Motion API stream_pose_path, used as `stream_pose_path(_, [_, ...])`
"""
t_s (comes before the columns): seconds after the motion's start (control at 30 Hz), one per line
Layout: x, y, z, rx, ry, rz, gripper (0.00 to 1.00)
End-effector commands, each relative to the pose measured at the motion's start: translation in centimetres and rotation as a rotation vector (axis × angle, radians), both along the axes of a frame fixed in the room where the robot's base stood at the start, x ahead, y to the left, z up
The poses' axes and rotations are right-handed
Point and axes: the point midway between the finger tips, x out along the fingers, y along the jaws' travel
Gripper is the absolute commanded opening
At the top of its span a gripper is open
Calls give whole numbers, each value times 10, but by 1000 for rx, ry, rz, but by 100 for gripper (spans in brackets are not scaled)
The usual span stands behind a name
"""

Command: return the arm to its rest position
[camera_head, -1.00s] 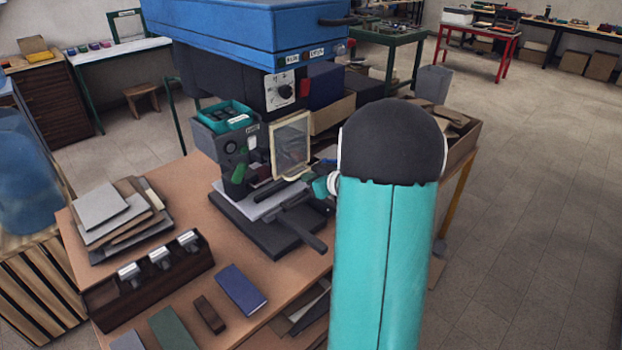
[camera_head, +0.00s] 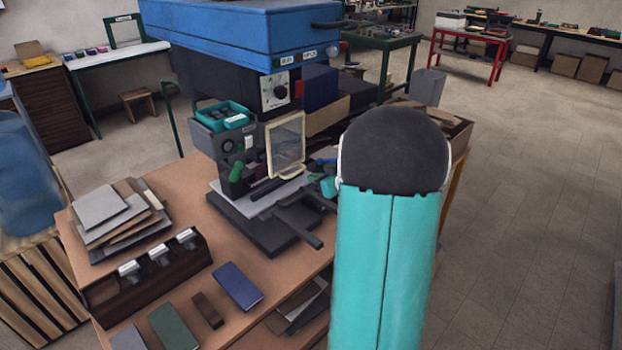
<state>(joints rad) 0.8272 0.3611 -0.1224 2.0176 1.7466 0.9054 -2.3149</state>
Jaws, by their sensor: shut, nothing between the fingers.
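My arm shows as a large teal link (camera_head: 383,265) with a rounded black cap (camera_head: 395,150), standing upright right of the middle and covering part of the workbench. A small teal piece (camera_head: 328,187) shows at the left edge of this link, beside the machine; I cannot tell for certain if it is part of my arm. My gripper's fingers cannot be made out and are probably hidden behind the link.
A blue-topped machine (camera_head: 250,32) with a clear guard (camera_head: 286,145) and a dark vise stands on the brown workbench (camera_head: 185,190). A stamp rack (camera_head: 150,275), stacked sheets (camera_head: 100,207), a blue notebook (camera_head: 237,287) and a green one (camera_head: 173,328) lie in front. Floor (camera_head: 535,200) at right is clear.

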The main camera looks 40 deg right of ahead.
Motion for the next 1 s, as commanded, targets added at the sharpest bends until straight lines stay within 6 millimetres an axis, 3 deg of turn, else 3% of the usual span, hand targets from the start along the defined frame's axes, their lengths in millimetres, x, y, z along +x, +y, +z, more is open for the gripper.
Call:
stream_pose_path(0.3, [-58, -5, -11, 0, -1, -3, 0])
stream_pose_path(0.43, [-74, -5, -14, 0, 0, -1, 0])
stream_pose_path(0.87, [-81, -1, -14, 4, 0, 6, 0])
stream_pose_path(0.97, [-74, 20, -6, 33, 16, 44, 0])
stream_pose_path(1.0, [-69, 35, -1, 54, 29, 73, 0])
